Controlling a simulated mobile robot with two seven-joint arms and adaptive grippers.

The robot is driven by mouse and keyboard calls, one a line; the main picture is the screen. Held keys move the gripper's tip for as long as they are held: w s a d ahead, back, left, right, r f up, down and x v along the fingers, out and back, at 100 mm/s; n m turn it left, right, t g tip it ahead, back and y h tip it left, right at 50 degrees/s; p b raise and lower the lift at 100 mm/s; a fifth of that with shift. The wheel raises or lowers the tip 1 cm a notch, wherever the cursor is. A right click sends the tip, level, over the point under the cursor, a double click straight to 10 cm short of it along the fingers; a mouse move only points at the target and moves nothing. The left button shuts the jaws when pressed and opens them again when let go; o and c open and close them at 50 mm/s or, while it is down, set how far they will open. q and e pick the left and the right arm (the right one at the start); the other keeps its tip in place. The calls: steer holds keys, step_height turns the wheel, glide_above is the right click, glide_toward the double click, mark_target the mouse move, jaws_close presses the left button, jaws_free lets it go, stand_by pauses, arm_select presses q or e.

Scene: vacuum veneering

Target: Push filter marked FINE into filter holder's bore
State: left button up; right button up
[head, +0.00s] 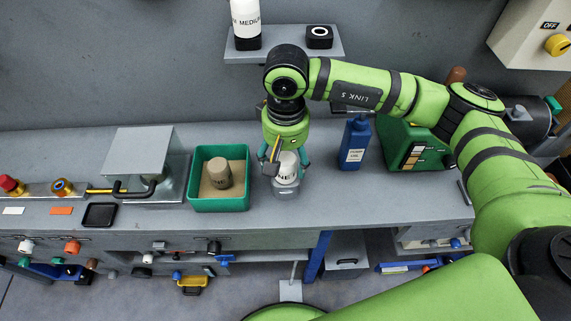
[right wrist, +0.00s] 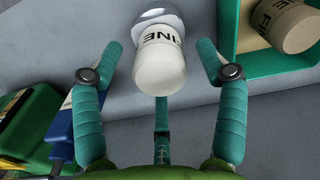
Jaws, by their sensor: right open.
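The white filter marked FINE (head: 288,167) stands upright at the clear-grey filter holder (head: 286,189) on the bench. It also shows in the right wrist view (right wrist: 160,66), with the holder's pale round rim (right wrist: 155,17) at its far end. Most of the filter stands out of the holder; how deep it sits in the bore I cannot tell. My right gripper (head: 287,162) is above and around the filter. Its teal fingers (right wrist: 158,50) are spread, with gaps on both sides of the filter. My left gripper is not in view.
A green bin (head: 220,205) left of the holder contains a brown, marked filter (head: 217,174). A blue bottle (head: 355,145) and a green case (head: 410,158) stand to the right. A shelf (head: 270,45) above holds a filter marked MEDIUM (head: 245,18). Bare bench lies in front of the bottle.

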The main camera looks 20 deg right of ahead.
step_height(320, 180, up, 8)
steer(key=shift+r, duration=0.2)
stand_by(0.5)
